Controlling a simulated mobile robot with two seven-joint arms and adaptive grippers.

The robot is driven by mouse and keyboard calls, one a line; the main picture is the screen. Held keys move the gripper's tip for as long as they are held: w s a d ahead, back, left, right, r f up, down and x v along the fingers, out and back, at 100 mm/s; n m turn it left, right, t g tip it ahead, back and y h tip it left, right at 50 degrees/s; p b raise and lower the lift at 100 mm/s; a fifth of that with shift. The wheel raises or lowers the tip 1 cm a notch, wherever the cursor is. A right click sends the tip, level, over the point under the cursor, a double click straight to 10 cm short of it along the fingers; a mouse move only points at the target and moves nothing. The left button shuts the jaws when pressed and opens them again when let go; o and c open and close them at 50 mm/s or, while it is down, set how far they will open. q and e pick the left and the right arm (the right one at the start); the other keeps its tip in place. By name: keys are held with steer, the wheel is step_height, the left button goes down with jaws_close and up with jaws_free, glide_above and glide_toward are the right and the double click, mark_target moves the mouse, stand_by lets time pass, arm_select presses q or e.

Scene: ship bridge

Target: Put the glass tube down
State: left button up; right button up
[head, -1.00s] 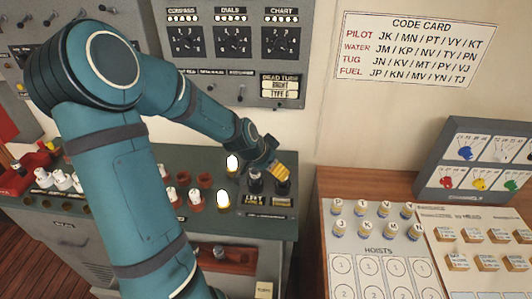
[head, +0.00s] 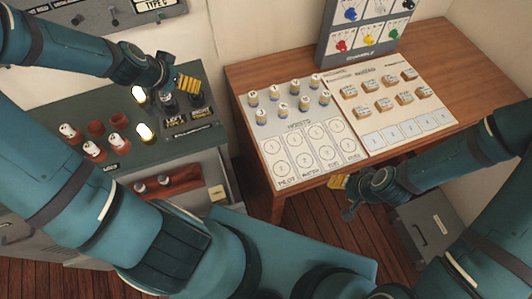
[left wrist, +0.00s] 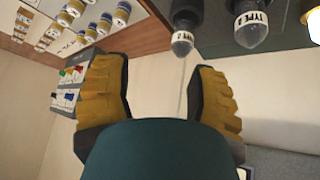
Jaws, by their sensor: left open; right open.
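Two dark glass tubes with white "TYPE" bands show at the top of the left wrist view, one in the middle (left wrist: 182,22) and one further right (left wrist: 251,25). In the head view they stand upright at the console's right end, a left one (head: 169,106) and a right one (head: 197,101), partly hidden by my left gripper. My left gripper (head: 187,84) is open just above and behind them. Its yellow fingers (left wrist: 158,95) have nothing between them in the left wrist view. My right gripper (head: 344,192) is open and empty beside the desk's front edge.
The wooden desk (head: 245,75) holds several labelled pegs (head: 283,111), wooden blocks (head: 385,104) and a grey rack (head: 330,45). A grey box (head: 430,230) stands under the desk.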

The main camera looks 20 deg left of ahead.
arm_select(q)
steer(key=s+d+f+g+h, duration=0.1)
steer(key=s+d+f, duration=0.1)
steer(key=d+f, duration=0.4)
steer(key=s+d+f+n+g+h, duration=0.1)
steer(key=d+f, duration=0.4)
steer(key=d, duration=0.7)
steer(key=s+d+f+n+g, duration=0.1)
steer(key=s+d+f+g, duration=0.1)
steer(key=d+f, duration=0.4)
steer(key=shift+s+d+f+h, duration=0.1)
steer(key=shift+s+d+h, duration=0.1)
steer(key=shift+d, duration=0.45)
steer(key=shift+s+d+f+h, duration=0.1)
steer(key=shift+s+d, duration=0.1)
steer(key=shift+d, duration=0.5)
steer(key=shift+s+d+f+h, duration=0.1)
steer(key=shift+s+d, duration=0.1)
steer(key=shift+d, duration=0.45)
steer(key=shift+s+d+f, duration=0.2)
steer(key=shift+s+f, duration=0.05)
steer(key=shift+s, duration=0.05)
